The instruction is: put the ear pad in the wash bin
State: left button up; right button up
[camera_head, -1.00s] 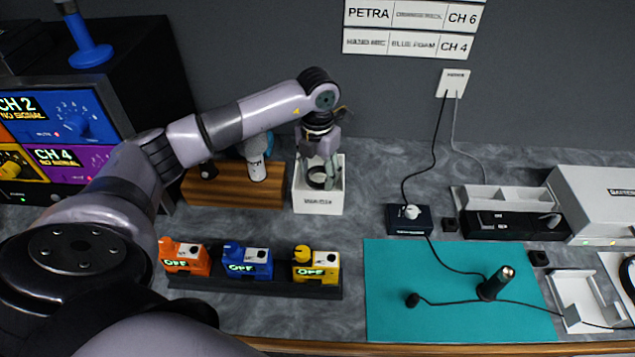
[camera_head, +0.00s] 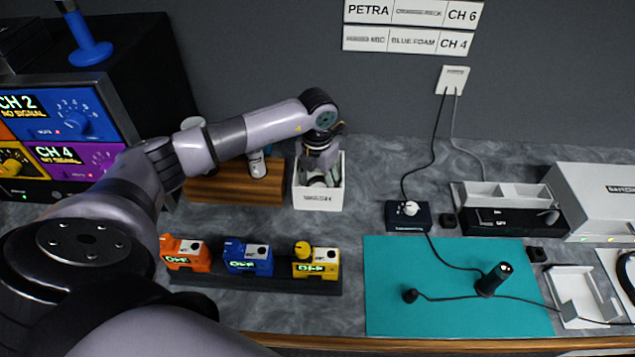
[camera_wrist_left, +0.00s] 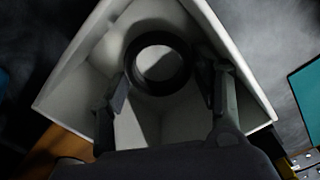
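The ear pad (camera_wrist_left: 158,62) is a dark ring inside the white bin (camera_head: 318,199); the label on the bin's front is too blurred to read. The ear pad lies toward one end of the bin in the left wrist view, and I cannot make it out clearly in the head view. My left gripper (camera_head: 321,178) points down into the bin. In the left wrist view its two fingers (camera_wrist_left: 165,88) are spread apart, with the ring between and beyond their tips and no clear contact. My right gripper is not in view.
A wooden block with microphones (camera_head: 235,187) stands directly left of the bin. A black rack with orange, blue and yellow packs (camera_head: 253,284) is in front. A teal mat (camera_head: 445,318) with a cabled microphone lies to the right. Bare counter lies between bin and black box (camera_head: 409,216).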

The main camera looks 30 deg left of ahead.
pick_arm(q)
jog(key=shift+r, duration=0.5)
notch_tip(320, 180, up, 11)
jog(key=b, duration=0.2)
jog(key=shift+r+b, duration=0.2)
jog(key=shift+b, duration=0.1)
